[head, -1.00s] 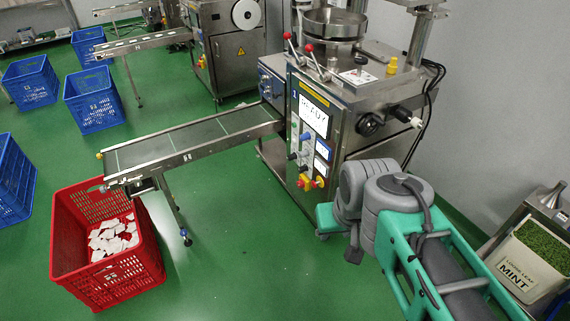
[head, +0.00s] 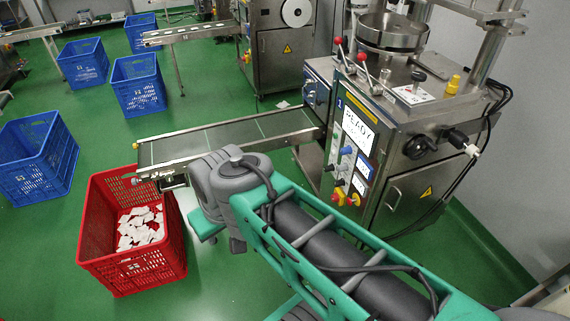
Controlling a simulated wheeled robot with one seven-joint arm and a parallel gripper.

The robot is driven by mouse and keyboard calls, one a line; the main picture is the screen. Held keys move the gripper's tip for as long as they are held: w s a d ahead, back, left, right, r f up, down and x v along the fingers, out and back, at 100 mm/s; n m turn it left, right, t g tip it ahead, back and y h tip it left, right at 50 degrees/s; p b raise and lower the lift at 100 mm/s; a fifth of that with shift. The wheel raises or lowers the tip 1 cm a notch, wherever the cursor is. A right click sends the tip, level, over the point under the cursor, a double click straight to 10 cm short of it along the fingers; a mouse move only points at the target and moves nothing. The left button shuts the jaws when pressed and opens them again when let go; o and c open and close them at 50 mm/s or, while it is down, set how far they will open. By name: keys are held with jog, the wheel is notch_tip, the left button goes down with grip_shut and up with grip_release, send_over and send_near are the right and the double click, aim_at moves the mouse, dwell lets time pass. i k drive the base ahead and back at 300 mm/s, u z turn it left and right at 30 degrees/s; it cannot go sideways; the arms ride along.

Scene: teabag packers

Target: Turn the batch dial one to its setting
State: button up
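The nearest packing machine (head: 425,185) carries a "1" label and a display (head: 358,133) reading "READY". Below the display, its front panel has a blue knob (head: 346,150), a dark knob (head: 338,183), small white labels or screens (head: 363,167) and a red-and-yellow button (head: 355,199). I cannot tell which knob is the batch dial, nor read its setting. A black round knob (head: 419,148) sits on the machine's right side. My green and grey arm crosses the lower middle, in front of the panel's lower area.
A conveyor (head: 225,138) runs left from the machine. A red crate (head: 130,265) with white teabags stands below its end. Blue crates (head: 38,155) stand at left. A second machine (head: 285,50) is behind. Green floor (head: 225,295) is open at the front.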

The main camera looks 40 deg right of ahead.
aim_at(330, 167)
jog(key=u, duration=0.25)
jog(key=i, duration=0.9)
jog(key=z, duration=0.6)
jog(key=i, duration=0.6)
jog(key=z, duration=0.4)
